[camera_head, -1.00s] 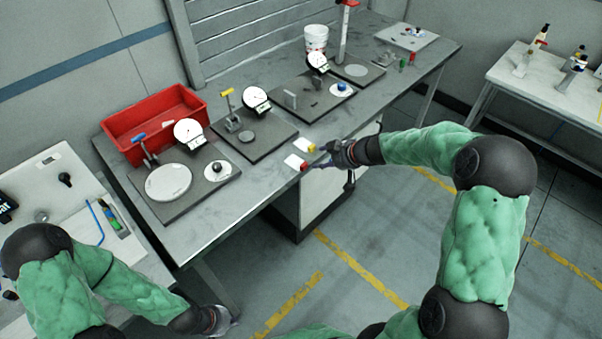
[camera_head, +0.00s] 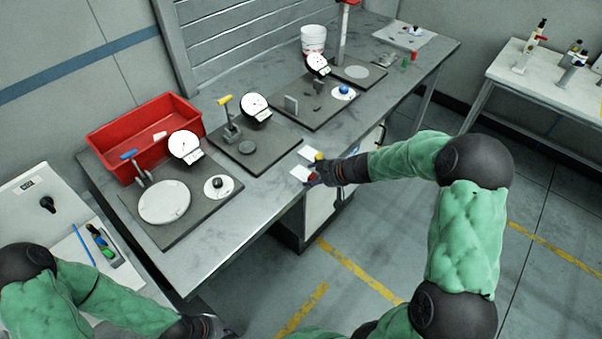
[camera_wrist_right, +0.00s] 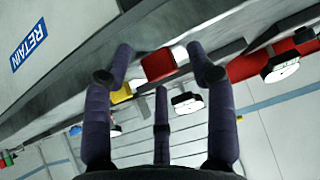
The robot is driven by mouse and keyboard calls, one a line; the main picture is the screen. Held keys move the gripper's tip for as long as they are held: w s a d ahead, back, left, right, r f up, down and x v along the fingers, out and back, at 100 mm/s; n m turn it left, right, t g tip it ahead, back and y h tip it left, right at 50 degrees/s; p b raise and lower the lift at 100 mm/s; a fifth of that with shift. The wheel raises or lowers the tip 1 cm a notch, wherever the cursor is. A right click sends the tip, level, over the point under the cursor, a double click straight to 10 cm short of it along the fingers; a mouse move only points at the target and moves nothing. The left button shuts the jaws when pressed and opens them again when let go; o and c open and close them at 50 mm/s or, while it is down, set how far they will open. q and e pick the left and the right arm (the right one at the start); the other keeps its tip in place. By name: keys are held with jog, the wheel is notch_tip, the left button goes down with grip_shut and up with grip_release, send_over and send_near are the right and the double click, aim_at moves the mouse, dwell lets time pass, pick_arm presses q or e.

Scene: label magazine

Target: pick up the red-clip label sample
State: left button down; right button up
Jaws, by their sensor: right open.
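The red-clip label sample is a white card (camera_head: 301,174) with a red clip (camera_wrist_right: 158,65), lying at the front edge of the grey bench. My right gripper (camera_head: 316,175) is at this edge and partly hides the red clip in the head view. In the right wrist view its fingers (camera_wrist_right: 160,62) are spread open, with the red clip between the outer fingertips and nothing gripped. A similar card with a yellow clip (camera_head: 319,156) lies just behind; the clip also shows in the wrist view (camera_wrist_right: 121,93). My left gripper (camera_head: 219,328) is low at the bottom edge, its fingers unclear.
Dial gauges on dark plates line the bench (camera_head: 215,240), including one with a yellow-topped lever (camera_head: 224,100). A red bin (camera_head: 105,136) and a white bucket (camera_head: 313,40) stand at the back. A white side table (camera_head: 545,75) is at the right.

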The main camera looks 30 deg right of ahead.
jog(key=shift+s+r, duration=0.1)
jog(key=shift+s, duration=0.05)
jog(key=c, duration=0.9)
